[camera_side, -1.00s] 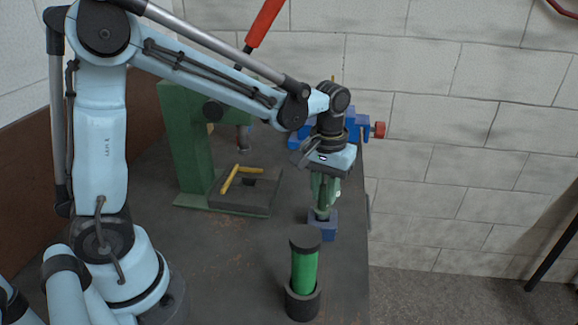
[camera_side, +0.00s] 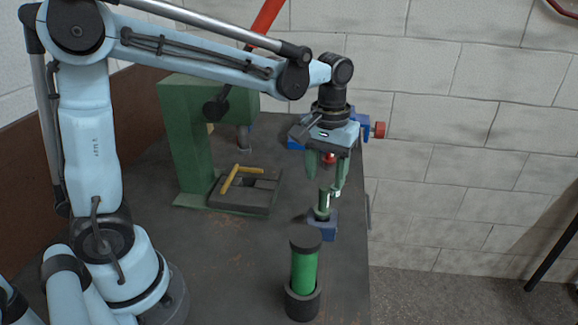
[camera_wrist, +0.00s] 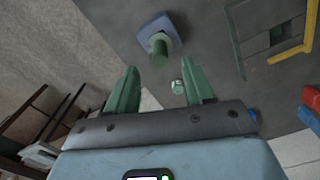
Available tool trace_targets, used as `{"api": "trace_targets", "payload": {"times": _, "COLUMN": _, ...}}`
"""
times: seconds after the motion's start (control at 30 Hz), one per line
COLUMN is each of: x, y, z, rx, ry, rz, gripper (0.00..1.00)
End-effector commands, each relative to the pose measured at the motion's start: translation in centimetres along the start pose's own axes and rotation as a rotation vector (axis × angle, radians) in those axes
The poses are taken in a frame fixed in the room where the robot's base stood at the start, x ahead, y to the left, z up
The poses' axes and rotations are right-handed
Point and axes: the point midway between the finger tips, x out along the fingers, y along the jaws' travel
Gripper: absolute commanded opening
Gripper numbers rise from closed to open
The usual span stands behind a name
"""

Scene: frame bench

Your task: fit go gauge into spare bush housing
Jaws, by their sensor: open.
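The go gauge (camera_side: 322,207), a small green cylinder with a pale metallic part near its top, stands upright in the blue block that looks like the spare bush housing (camera_side: 329,231). In the wrist view, the green gauge (camera_wrist: 159,45) rises from the blue housing (camera_wrist: 167,24), and a small pale end piece (camera_wrist: 177,87) shows closer to the camera. My gripper (camera_side: 325,190) is open above the housing, its two green fingers apart around the gauge's top end. In the wrist view my gripper (camera_wrist: 165,83) has nothing clamped between its fingers. How deep the gauge sits is hidden by the housing.
A larger green cylinder with a black cap (camera_side: 304,268) stands in a dark cup in front of the housing. A blue and red item (camera_side: 366,129) is behind. The bench's right edge is close.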

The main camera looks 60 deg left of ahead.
Motion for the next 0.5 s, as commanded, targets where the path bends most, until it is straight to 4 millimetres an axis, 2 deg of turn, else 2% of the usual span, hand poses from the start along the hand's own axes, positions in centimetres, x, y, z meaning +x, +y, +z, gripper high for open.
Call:
{"api": "trace_targets", "payload": {"times": 0.2, "x": -3.8, "y": 0.0, "z": 0.0, "rx": 0.000, "ry": 0.000, "rz": 0.000, "gripper": 0.52}}
{"api": "trace_targets", "payload": {"times": 0.5, "x": -6.8, "y": 0.0, "z": 0.0, "rx": 0.000, "ry": 0.000, "rz": 0.000, "gripper": 0.52}}
